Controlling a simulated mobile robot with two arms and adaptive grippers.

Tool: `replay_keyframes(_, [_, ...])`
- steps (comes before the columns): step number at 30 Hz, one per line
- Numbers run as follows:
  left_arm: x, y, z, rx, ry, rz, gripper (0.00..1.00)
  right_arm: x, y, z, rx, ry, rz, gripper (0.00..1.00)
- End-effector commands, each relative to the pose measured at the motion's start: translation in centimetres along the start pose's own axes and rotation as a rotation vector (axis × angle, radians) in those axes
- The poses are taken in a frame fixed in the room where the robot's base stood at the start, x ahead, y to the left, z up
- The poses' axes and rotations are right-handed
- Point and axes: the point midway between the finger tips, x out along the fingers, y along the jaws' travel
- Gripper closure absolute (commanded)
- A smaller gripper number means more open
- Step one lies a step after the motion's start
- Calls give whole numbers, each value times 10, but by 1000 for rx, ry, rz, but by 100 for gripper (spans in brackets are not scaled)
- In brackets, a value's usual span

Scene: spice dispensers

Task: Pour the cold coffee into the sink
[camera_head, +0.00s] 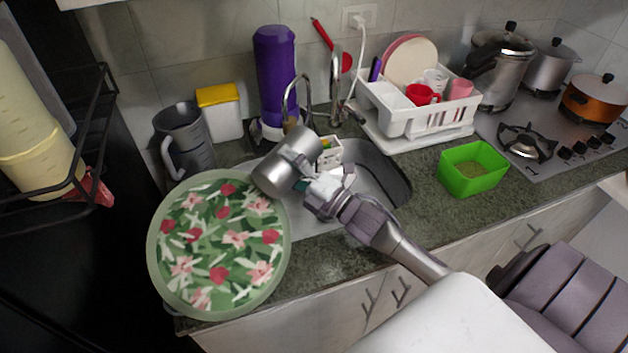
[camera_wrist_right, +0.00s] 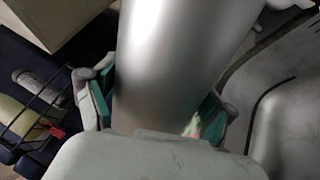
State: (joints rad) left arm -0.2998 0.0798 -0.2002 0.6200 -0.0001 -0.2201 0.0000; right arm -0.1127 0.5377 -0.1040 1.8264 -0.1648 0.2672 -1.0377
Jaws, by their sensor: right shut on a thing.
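My right gripper (camera_head: 308,184) is shut on a silver metal vessel (camera_head: 283,158), which I take to hold the coffee. In the right wrist view the vessel (camera_wrist_right: 172,65) fills the space between the teal finger pads of the gripper (camera_wrist_right: 157,105). The vessel is tilted, held above the left part of the sink. The sink (camera_head: 384,176) is a steel basin set in the dark counter, partly hidden by my arm and the vessel. I see no liquid, and the inside of the vessel is hidden. My left gripper is not in view.
A large round floral tray (camera_head: 222,240) lies just left of the vessel. A grey jug (camera_head: 184,140), a white box with a yellow lid (camera_head: 220,112) and a purple dispenser (camera_head: 275,75) stand behind. A white dish rack (camera_head: 412,117) and green container (camera_head: 472,168) stand right of the sink.

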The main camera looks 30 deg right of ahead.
Motion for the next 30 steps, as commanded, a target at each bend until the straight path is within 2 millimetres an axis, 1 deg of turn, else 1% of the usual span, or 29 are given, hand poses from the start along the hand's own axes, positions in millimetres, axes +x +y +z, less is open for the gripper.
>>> replay_keyframes(30, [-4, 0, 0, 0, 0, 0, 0, 0, -2, 3, 98, -27, 2, 77])
